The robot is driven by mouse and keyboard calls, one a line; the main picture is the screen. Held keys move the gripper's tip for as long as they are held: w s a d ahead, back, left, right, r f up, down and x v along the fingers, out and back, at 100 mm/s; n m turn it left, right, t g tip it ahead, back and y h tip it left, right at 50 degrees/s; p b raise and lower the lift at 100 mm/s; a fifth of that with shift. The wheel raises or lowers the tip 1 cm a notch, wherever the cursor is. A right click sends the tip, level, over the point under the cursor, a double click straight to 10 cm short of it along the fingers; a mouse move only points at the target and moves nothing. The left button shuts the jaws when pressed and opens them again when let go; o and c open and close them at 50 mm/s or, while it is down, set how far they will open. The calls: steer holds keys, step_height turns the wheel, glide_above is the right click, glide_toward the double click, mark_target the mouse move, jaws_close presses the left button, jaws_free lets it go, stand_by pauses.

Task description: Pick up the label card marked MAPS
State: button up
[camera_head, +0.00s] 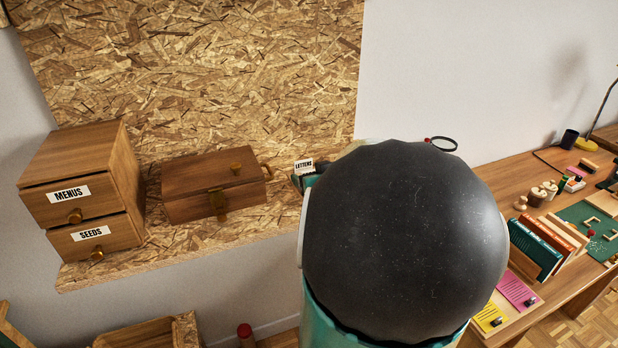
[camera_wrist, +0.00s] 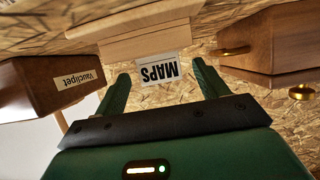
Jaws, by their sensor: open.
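The white MAPS label card (camera_wrist: 158,71) shows in the wrist view, with its black lettering upside down. It stands against or in front of a pale wooden piece (camera_wrist: 140,38). My gripper (camera_wrist: 162,82) is open, with one green finger on either side of the card in the picture. Gaps show between the card and both fingers, and nothing is held. How deep the card sits between the fingers is hard to tell.
The head view shows MENUS (camera_head: 68,194) and SEEDS (camera_head: 91,233) drawers, a wooden chest (camera_head: 205,175), a LETTERS card (camera_head: 304,167) and a cluttered desk (camera_head: 560,290).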

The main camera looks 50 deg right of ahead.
steer(key=shift+x, duration=1.15)
steer(key=c, duration=1)
steer(key=shift+r, duration=0.2)
steer(key=shift+c, duration=0.2)
